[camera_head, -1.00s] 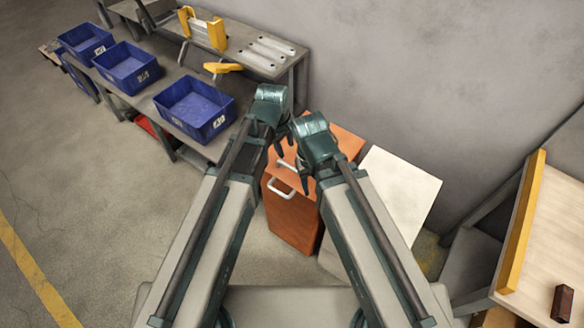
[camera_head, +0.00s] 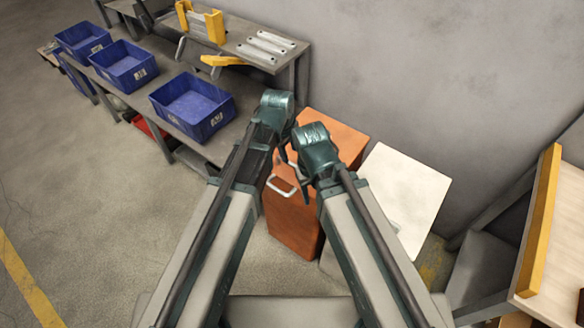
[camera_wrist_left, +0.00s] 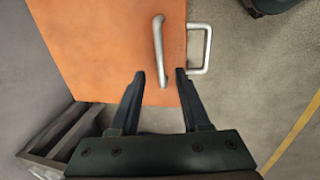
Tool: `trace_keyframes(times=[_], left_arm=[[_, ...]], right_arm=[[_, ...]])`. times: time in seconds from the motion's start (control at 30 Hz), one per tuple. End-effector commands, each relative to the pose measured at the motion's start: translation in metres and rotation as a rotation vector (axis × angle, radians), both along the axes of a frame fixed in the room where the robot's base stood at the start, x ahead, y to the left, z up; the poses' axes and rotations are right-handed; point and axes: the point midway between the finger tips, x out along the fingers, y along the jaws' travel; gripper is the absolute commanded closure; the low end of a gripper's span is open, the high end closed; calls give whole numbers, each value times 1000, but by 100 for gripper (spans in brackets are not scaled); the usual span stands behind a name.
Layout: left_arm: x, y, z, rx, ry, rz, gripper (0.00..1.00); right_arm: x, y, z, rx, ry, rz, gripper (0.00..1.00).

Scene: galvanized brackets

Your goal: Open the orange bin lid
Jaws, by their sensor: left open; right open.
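The orange bin (camera_head: 292,225) stands near the wall, its lid (camera_head: 340,132) on top and shut. A pale handle (camera_head: 281,187) is on its front face. In the left wrist view the orange lid (camera_wrist_left: 100,45) carries a metal bar handle (camera_wrist_left: 158,45), and the front handle (camera_wrist_left: 208,50) shows beyond its edge. My left gripper (camera_wrist_left: 160,76) is open, with the lid handle's near end between its fingertips in the picture; I cannot tell whether the fingers reach down around it. In the head view my left gripper (camera_head: 284,148) is over the lid's left part. My right gripper (camera_head: 304,186), open, hangs beside it, partly hiding the bin.
A white-topped bin (camera_head: 405,195) stands right of the orange bin. A workbench with blue crates (camera_head: 192,107) and metal brackets (camera_head: 266,47) is at the left and back. A wooden table (camera_head: 555,255) is at the right. Floor at the left is clear.

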Motion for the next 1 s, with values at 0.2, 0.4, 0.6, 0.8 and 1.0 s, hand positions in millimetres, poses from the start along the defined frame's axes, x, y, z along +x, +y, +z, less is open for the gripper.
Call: trace_keyframes(times=[0.2, 0.4, 0.6, 0.8, 1.0], left_arm=[[6, -4, -39, 0, 0, 0, 53], [9, -7, -61, 0, 0, -1, 53], [11, -8, -65, 0, 0, -1, 53], [10, -8, -64, 0, 0, -1, 53], [10, -8, -64, 0, 0, 0, 88]], right_arm=[[0, 0, -39, 0, 0, 0, 50], [0, 0, -60, 0, 0, 0, 50], [0, 0, -65, 0, 0, 0, 50], [0, 0, -64, 0, 0, 0, 50], [0, 0, -64, 0, 0, 0, 50]])
